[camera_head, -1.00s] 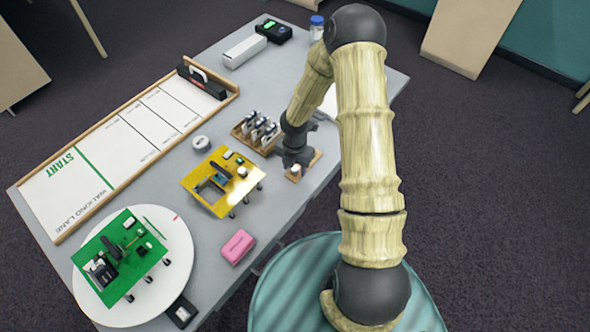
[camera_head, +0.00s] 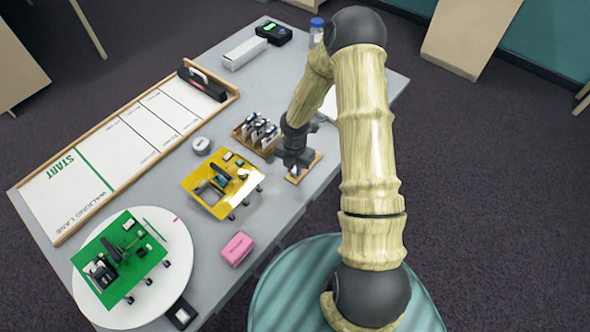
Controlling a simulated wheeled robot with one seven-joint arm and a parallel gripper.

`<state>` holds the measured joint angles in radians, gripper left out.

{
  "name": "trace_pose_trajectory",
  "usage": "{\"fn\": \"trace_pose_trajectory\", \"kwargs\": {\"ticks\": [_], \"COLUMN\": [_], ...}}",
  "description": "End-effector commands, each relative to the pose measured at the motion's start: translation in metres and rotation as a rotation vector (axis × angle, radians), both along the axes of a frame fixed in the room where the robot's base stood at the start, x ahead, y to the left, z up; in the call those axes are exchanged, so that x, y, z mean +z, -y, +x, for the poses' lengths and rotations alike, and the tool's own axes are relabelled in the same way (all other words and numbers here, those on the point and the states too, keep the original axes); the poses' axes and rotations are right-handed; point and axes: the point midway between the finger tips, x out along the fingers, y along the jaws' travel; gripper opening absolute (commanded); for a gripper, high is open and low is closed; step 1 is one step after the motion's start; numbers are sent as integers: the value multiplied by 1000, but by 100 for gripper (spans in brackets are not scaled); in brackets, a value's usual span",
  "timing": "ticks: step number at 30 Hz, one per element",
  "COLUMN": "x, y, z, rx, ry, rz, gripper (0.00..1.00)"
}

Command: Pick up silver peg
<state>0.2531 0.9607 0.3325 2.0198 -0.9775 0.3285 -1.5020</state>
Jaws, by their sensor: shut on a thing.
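The silver peg (camera_head: 294,170) shows only as a small pale bit under my gripper, over the small wooden tray (camera_head: 316,160) near the table's right edge. My gripper (camera_head: 293,165) points down there and is shut on the peg. The jaws hide most of the peg, and I cannot tell whether it touches the tray.
A wooden rack (camera_head: 240,140) with several dark-and-white items stands just left of my gripper. A yellow board (camera_head: 240,190) on legs, a pink block (camera_head: 237,249) and a round white disc (camera_head: 190,255) with a green board lie further left. Bare grey table lies between them.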

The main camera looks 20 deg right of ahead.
Motion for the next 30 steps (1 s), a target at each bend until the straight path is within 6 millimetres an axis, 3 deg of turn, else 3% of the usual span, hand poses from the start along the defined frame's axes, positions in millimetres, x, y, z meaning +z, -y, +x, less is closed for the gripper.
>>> {"fn": "trace_pose_trajectory", "kwargs": {"ticks": [7, 19, 30], "x": [20, 92, 100], "y": [0, 1, 0], "z": [1, 1, 0], "rx": [-2, -3, -1], "ry": [2, 3, 0], "rz": [1, 0, 0], "gripper": [0, 0, 0]}}
